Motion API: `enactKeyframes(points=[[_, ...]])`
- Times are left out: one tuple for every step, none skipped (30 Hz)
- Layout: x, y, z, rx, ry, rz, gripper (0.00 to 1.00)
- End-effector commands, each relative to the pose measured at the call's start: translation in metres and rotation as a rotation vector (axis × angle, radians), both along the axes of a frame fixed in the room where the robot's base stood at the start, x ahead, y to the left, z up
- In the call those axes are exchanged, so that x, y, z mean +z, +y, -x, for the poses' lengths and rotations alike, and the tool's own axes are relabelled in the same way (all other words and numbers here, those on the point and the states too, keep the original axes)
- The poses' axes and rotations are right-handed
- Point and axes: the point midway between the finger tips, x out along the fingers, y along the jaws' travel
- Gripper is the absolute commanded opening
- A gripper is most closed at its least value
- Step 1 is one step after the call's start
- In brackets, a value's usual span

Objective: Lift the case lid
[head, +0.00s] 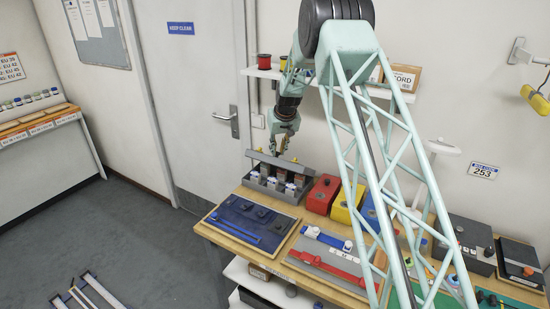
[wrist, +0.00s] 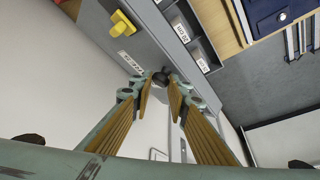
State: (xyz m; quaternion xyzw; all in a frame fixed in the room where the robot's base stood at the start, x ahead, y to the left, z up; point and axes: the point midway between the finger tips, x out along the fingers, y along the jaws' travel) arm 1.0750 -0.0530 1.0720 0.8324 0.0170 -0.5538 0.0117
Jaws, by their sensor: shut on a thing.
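The grey case (head: 253,184) stands at the back left of the wooden table. Its lid (head: 265,158) stands raised along the back, and the compartments with labelled contents show in front of it. The lid also shows in the wrist view (wrist: 165,45), with a yellow catch (wrist: 122,25) and a small label. My gripper (head: 281,152) is above the lid's top edge, near its middle. In the wrist view my gripper (wrist: 161,87) has its ribbed fingers on both sides of a dark knob (wrist: 160,77) at the lid's edge. The fingers partly hide the knob.
A blue tray (head: 228,234) lies in front of the case. Red (head: 322,194) and yellow (head: 348,205) boxes stand close on its right. A wall shelf (head: 262,73) is above. A door (head: 190,90) is behind on the left. The floor at left is mostly clear.

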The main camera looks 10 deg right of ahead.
Motion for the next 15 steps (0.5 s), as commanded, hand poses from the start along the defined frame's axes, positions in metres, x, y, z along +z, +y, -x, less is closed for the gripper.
enactKeyframes(points=[[-0.0030, -0.0077, -0.0018, -0.003, 0.000, 0.003, 0.00], [-0.0026, -0.0086, -0.0024, -0.003, 0.001, 0.003, 0.00], [-0.0022, -0.0095, -0.0032, -0.003, 0.001, 0.003, 0.00], [-0.0020, -0.0101, -0.0036, -0.003, 0.001, 0.003, 0.00], [-0.0019, -0.0105, -0.0038, -0.003, 0.002, 0.003, 0.00], [-0.0019, -0.0109, -0.0040, -0.003, 0.002, 0.003, 0.00], [-0.0020, -0.0111, -0.0040, -0.003, 0.003, 0.003, 0.00], [-0.0022, -0.0113, -0.0040, -0.003, 0.003, 0.003, 0.00], [-0.0025, -0.0115, -0.0038, -0.003, 0.003, 0.003, 0.00], [-0.0028, -0.0116, -0.0037, -0.003, 0.004, 0.003, 0.00], [-0.0031, -0.0117, -0.0035, -0.003, 0.004, 0.003, 0.00], [-0.0034, -0.0118, -0.0033, -0.003, 0.005, 0.003, 0.00], [-0.0036, -0.0119, -0.0032, -0.003, 0.005, 0.003, 0.00], [-0.0039, -0.0120, -0.0030, -0.003, 0.005, 0.003, 0.00], [-0.0042, -0.0121, -0.0028, -0.003, 0.006, 0.003, 0.00]])
